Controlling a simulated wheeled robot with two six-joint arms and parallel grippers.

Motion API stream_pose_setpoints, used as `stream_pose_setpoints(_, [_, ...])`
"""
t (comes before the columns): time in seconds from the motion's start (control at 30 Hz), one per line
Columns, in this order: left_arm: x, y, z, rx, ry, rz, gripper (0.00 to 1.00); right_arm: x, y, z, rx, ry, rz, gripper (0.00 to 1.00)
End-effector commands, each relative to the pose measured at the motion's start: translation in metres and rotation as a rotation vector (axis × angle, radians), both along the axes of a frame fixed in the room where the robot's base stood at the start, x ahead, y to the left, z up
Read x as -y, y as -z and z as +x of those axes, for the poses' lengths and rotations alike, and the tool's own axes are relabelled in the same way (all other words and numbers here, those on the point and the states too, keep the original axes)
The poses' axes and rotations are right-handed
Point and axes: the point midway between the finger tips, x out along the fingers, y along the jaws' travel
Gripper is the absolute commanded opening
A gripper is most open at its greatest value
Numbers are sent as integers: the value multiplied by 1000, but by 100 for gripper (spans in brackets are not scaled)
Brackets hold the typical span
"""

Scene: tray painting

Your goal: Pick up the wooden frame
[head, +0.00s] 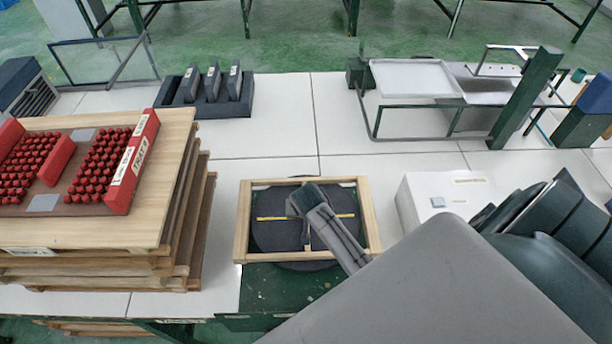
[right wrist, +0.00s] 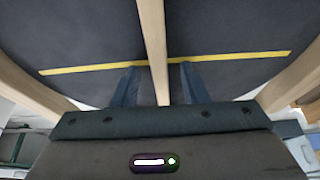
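The wooden frame (head: 243,222) lies flat over a dark round plate (head: 272,233) in the middle of the worktop. A wooden middle bar of the frame also shows in the right wrist view (right wrist: 153,35). My right gripper (head: 297,207) is over the frame's middle. In the right wrist view, its two fingers (right wrist: 158,68) stand apart, one on each side of the middle bar, with visible gaps to the wood. My right arm hides part of the frame's inside in the head view. My left gripper is not in view.
At left, stacked wooden boards (head: 180,215) carry red trays of red pieces (head: 140,160). A black holder (head: 205,105) stands behind. A metal tray rack (head: 415,78) is at the back right. A white box (head: 420,190) stands right of the frame. The worktop behind the frame is clear.

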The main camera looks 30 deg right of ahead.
Motion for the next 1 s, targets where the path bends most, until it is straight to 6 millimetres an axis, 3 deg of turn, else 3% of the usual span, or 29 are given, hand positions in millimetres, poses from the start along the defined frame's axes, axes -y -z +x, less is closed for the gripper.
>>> stream_pose_setpoints(0.13, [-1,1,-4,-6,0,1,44,0,0,0,0,0,0,36])
stream_pose_setpoints(0.3, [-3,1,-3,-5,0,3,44,0,0,0,0,0,0,3])
stream_pose_setpoints(0.33, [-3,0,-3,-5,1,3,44,0,0,0,0,0,0,0])
stream_pose_setpoints(0.77, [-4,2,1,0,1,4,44,0,-3,1,2,0,0,0])
stream_pose_setpoints(1.0, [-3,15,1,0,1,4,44,0,-20,1,6,-1,-2,0])
